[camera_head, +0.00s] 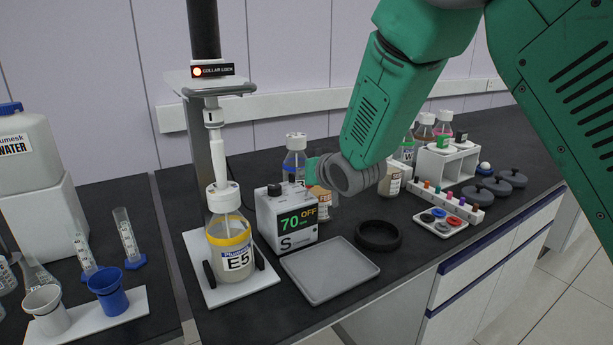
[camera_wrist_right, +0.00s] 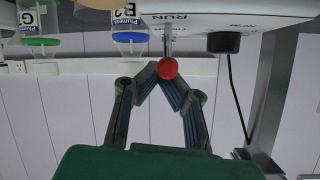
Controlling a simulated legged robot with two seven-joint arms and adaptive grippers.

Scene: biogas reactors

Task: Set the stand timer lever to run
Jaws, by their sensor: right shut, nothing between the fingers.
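The stand's control box (camera_head: 287,217) is white, with a display reading 70 and OFF, and stands on the dark bench in the head view. The wrist view is upside down and shows the box's white top (camera_wrist_right: 205,18) with a RUN label. A timer lever with a red ball knob (camera_wrist_right: 168,68) sticks out from it. My right gripper (camera_wrist_right: 155,68) is shut and empty, its fingertips right at the red knob; I cannot tell if they touch. In the head view my right gripper (camera_head: 316,169) is small and partly hidden by its wrist. My left gripper is out of view.
A bottle labelled E5 (camera_head: 232,257) stands on the stand base left of the box. A grey tray (camera_head: 330,270) and a black ring (camera_head: 378,236) lie in front. A black knob (camera_wrist_right: 223,42) sits beside the lever.

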